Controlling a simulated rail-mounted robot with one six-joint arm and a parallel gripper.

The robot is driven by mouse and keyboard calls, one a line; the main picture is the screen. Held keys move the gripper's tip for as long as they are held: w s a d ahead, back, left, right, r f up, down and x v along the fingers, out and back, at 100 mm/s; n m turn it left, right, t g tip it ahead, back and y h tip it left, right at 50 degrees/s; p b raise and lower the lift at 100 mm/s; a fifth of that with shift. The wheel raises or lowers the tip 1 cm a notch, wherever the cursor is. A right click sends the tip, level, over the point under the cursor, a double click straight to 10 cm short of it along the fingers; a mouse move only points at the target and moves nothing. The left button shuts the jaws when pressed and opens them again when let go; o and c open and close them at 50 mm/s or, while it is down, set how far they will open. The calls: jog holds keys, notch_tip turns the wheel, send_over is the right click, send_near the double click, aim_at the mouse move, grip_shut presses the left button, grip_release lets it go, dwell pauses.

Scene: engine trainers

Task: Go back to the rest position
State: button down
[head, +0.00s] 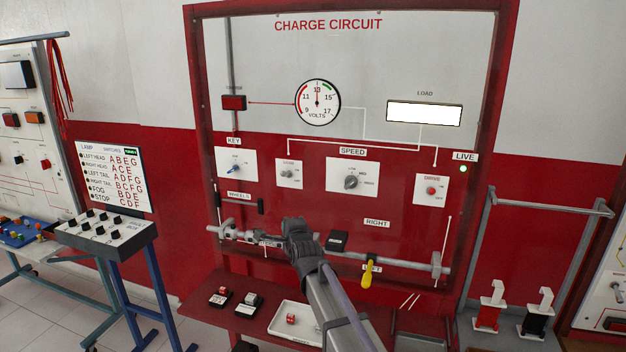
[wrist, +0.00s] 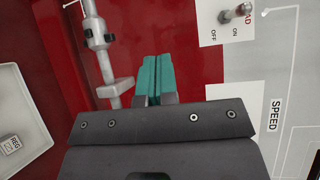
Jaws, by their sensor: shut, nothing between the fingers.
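My gripper (head: 296,224) is in front of the red lower part of the CHARGE CIRCUIT board (head: 345,215), below the SPEED panel (head: 352,175). In the head view my own wrist hides the fingertips. In the wrist view the gripper's teal fingers (wrist: 153,78) are together, with nothing between them. They point at the board's red face, beside a grey rail (wrist: 102,50) and close to the edge of the white switch panel (wrist: 228,22). I cannot tell the exact gap between fingertips and board.
A grey rail (head: 405,261) with a yellow-handled tool (head: 367,275) crosses the lower board. A white tray (head: 277,327) lies on the red shelf below. A lamp-switch stand (head: 105,236) is left, and a grey frame (head: 549,208) is right. The green LIVE lamp (head: 463,169) is lit.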

jog(key=s+d+f+n+g+h, duration=0.2)
jog(key=s+d+f+n+g, duration=0.4)
jog(key=s, duration=0.4)
jog(key=s+d+f+n+g+h, duration=0.2)
jog(key=s+d+f+n+g, duration=0.2)
jog(key=s+d+f+n, duration=0.4)
jog(key=s+d+g, duration=0.2)
jog(key=s+d, duration=0.4)
jog(key=s, duration=0.3)
jog(key=s+d+f+n+g+h, duration=0.1)
jog(key=s+d+g, duration=0.2)
jog(key=s+d, duration=0.4)
jog(key=shift+s+g+h, duration=0.3)
jog(key=shift+s, duration=0.65)
jog(key=c, duration=1.9)
grip_release()
